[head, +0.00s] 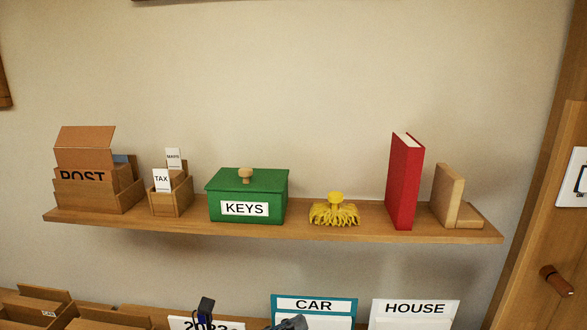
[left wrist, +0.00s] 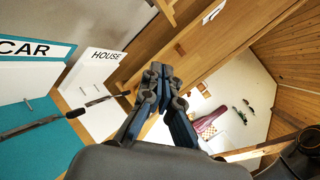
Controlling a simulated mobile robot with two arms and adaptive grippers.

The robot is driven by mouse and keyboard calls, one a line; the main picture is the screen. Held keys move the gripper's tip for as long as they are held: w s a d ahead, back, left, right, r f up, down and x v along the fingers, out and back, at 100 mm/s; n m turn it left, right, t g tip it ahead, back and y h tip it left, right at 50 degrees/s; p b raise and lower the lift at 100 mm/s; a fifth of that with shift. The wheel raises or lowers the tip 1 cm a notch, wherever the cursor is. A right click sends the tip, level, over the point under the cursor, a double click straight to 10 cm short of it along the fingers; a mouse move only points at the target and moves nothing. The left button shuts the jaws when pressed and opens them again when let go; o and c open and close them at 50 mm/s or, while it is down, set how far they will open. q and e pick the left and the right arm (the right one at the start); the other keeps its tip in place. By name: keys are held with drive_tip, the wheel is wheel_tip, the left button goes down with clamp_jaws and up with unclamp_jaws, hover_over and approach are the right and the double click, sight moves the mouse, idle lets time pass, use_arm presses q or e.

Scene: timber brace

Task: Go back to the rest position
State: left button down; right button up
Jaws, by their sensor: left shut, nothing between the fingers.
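My left gripper (head: 292,322) shows only in part at the bottom edge of the head view, in front of the teal CAR box (head: 314,304). In the left wrist view its dark fingers (left wrist: 158,76) are together with nothing between them. It is below the wall shelf (head: 300,228) and apart from the things on it.
The shelf holds a POST box (head: 95,188), a small TAX holder (head: 170,200), a green KEYS box (head: 247,192), a yellow tasselled thing (head: 334,211), a red book (head: 404,180) and a wooden bookend (head: 448,195). A white HOUSE box (head: 414,312) stands beside CAR.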

use_arm(q)
drive_tip(key=w+a+n+t+y, duration=0.3)
drive_tip(key=a+n+t+y, duration=0.75)
drive_tip(key=n, duration=1.15)
drive_tip(key=s+a+f+n+g+y, duration=0.6)
drive_tip(key=a+f+n+y, duration=0.25)
drive_tip(key=f+n, duration=0.4)
drive_tip(key=s+a+f+n+g+h, duration=0.1)
drive_tip(key=s+f+n+g, duration=0.2)
drive_tip(key=s+f+g, duration=0.5)
drive_tip(key=s+f+n+g+h, duration=0.1)
drive_tip(key=s+f+n, duration=0.25)
drive_tip(key=s, duration=0.85)
wheel_tip(320, 180, down, 26)
drive_tip(key=s+g, duration=0.2)
drive_tip(key=s+a+f, duration=0.3)
drive_tip(key=s+f, duration=1.3)
drive_tip(key=shift+m+g, duration=0.3)
drive_tip(key=shift+g, duration=0.05)
